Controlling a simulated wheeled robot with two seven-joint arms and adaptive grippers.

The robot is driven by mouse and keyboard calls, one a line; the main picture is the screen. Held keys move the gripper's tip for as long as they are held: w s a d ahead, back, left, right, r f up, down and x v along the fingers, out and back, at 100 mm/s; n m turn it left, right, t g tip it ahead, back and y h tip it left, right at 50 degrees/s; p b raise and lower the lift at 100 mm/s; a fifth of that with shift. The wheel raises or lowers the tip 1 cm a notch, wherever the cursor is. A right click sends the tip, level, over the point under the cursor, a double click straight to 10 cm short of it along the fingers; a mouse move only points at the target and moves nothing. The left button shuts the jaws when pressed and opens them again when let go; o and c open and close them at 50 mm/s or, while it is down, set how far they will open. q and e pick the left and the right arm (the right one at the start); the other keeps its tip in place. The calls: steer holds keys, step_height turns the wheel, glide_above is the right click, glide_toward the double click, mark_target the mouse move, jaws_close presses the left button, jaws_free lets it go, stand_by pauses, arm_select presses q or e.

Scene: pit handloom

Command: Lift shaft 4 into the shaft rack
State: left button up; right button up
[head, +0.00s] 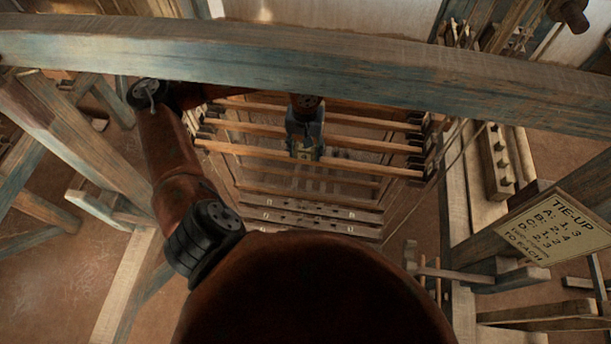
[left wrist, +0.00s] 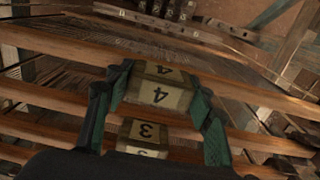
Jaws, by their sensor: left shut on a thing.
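Shaft 4 (head: 240,150) is the wooden bar nearest me in the row of shafts in the head view. Its label block, marked 4 (left wrist: 158,90), fills the middle of the left wrist view. My left gripper (head: 305,152) reaches down over the row and is shut on this block; its green-edged fingers (left wrist: 160,95) lie on either side of it. The block marked 3 (left wrist: 149,135) is beside it on the neighbouring bar. Dark notched holders (head: 428,145) stand at the right bar ends; I cannot tell whether they are the shaft rack. My right gripper is out of view.
A thick beam (head: 300,60) crosses above the shafts, close to my left arm. Labelled treadle bars (head: 310,220) lie lower down on my side. A tie-up sign (head: 556,222) and a pegged wooden block (head: 497,160) are at the right.

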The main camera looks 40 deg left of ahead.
arm_select(q)
jaws_close()
steer(key=shift+r, duration=0.15)
steer(key=shift+w+r+b, duration=0.1)
steer(key=shift+r+b, duration=0.25)
steer(key=shift+r, duration=0.2)
step_height(320, 180, up, 6)
steer(key=shift+f+b, duration=0.1)
steer(key=shift+b, duration=0.85)
steer(key=s+d+b, duration=0.2)
steer(key=s+d, duration=0.2)
steer(key=s, duration=0.4)
steer(key=s+d+b, duration=0.3)
steer(key=s+d, duration=0.1)
steer(key=s, duration=0.4)
steer(key=shift+d, duration=0.35)
